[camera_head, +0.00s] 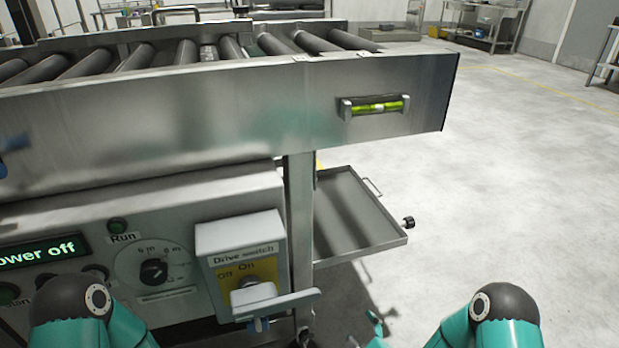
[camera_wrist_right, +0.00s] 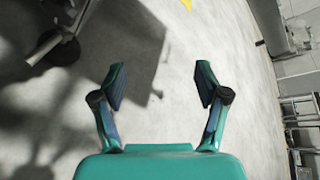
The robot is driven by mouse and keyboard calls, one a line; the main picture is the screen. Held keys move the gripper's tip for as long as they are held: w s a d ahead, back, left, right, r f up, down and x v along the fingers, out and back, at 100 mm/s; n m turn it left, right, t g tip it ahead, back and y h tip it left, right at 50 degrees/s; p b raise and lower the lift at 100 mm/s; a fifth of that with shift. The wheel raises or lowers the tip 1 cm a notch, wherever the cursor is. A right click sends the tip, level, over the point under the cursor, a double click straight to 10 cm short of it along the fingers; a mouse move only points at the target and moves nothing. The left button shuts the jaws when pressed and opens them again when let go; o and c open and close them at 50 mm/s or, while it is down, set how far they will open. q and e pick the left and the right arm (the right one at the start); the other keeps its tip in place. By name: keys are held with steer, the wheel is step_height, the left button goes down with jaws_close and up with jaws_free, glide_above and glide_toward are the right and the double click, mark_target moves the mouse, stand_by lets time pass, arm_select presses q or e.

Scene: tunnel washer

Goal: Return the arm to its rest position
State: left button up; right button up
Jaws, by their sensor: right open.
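My right gripper (camera_wrist_right: 161,84) is open in the right wrist view, its two teal fingers apart with only pale floor between them. In the head view a small teal part of it (camera_head: 377,328) shows at the bottom edge, right of the drive switch box, apart from it. My right arm's teal and black joint (camera_head: 505,303) is at the bottom right. My left arm's joint (camera_head: 72,304) is at the bottom left, and the left gripper does not show.
The control panel (camera_head: 180,215) has a drive switch (camera_head: 262,300) with a grey lever and a display (camera_head: 42,251) reading power off. A roller conveyor (camera_head: 250,110) runs above it. A metal tray (camera_head: 350,215) juts out low at right. Floor further right is clear.

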steer(key=s+a+f+n+g+y, duration=0.1)
steer(key=s+f+n+g, duration=0.2)
steer(key=s+n+g, duration=0.6)
steer(key=s+f+n+g, duration=0.2)
steer(key=s+n+g, duration=0.2)
steer(key=s+n, duration=1)
step_height(320, 180, up, 38)
steer(key=s+m+p, duration=0.1)
steer(key=p, duration=3.8)
steer(key=shift+s, duration=0.3)
steer(key=shift+a, duration=0.1)
